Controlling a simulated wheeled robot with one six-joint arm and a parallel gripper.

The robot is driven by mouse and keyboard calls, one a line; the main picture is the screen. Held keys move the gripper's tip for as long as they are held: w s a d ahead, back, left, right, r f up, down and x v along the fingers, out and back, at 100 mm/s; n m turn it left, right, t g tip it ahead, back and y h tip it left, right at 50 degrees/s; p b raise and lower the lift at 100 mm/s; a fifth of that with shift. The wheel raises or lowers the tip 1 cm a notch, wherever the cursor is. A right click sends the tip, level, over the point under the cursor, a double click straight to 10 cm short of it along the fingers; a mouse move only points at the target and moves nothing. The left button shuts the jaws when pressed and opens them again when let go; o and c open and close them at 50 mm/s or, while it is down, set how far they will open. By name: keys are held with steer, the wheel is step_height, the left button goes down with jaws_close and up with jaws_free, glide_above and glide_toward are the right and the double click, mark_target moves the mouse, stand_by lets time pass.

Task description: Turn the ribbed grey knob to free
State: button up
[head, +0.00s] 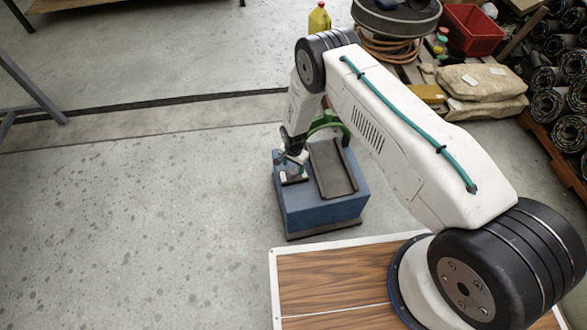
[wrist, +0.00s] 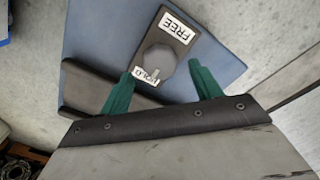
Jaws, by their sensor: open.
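The grey knob (wrist: 158,61) sits on a dark plate (wrist: 183,55) on top of a blue box (wrist: 105,35), also seen in the head view (head: 325,212). The plate has a white FREE label (wrist: 175,27) at its upper end and a HOLD label (wrist: 146,74) at its lower end, partly covered. A small light pointer at the knob's lower edge seems to lie on the HOLD side. My gripper (wrist: 164,67) is open, its green fingers on either side of the knob. I cannot tell whether they touch it. In the head view my gripper (head: 291,158) is over the plate, hiding the knob.
A dark raised panel (head: 332,168) lies on the box beside the plate. A green curved part (head: 325,122) stands behind it. A wood-topped surface (head: 325,285) is in front. Sacks (head: 480,90), a red bin (head: 470,30) and rolls (head: 555,80) fill the back right.

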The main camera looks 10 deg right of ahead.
mark_target(294, 172)
steer(key=shift+f, duration=1.35)
steer(key=c, duration=1)
